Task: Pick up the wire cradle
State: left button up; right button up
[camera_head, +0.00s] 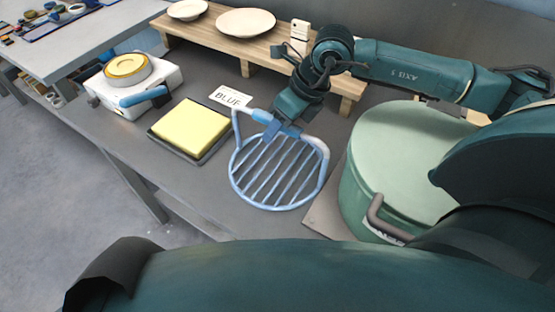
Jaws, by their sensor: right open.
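The wire cradle (275,178) is a pale blue round wire rack with parallel bars and a raised handle over its far side. It lies on the grey bench in the middle of the view. My right gripper (280,129) comes down from behind, at the middle of the cradle's handle. It is open, and its fingers cover part of the handle. I cannot tell whether they touch it. My left gripper is not in view.
A large green pot (400,160) stands close to the cradle's right. A yellow sponge (190,127) on a dark tray and a "BLUE" card (231,97) lie left. A wooden shelf (200,42) with plates stands behind. A white device (155,90) stands farther left.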

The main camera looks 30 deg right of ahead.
jog(key=shift+f+b, duration=0.2)
jog(key=shift+b, duration=0.1)
jog(key=shift+c, duration=0.6)
grip_shut()
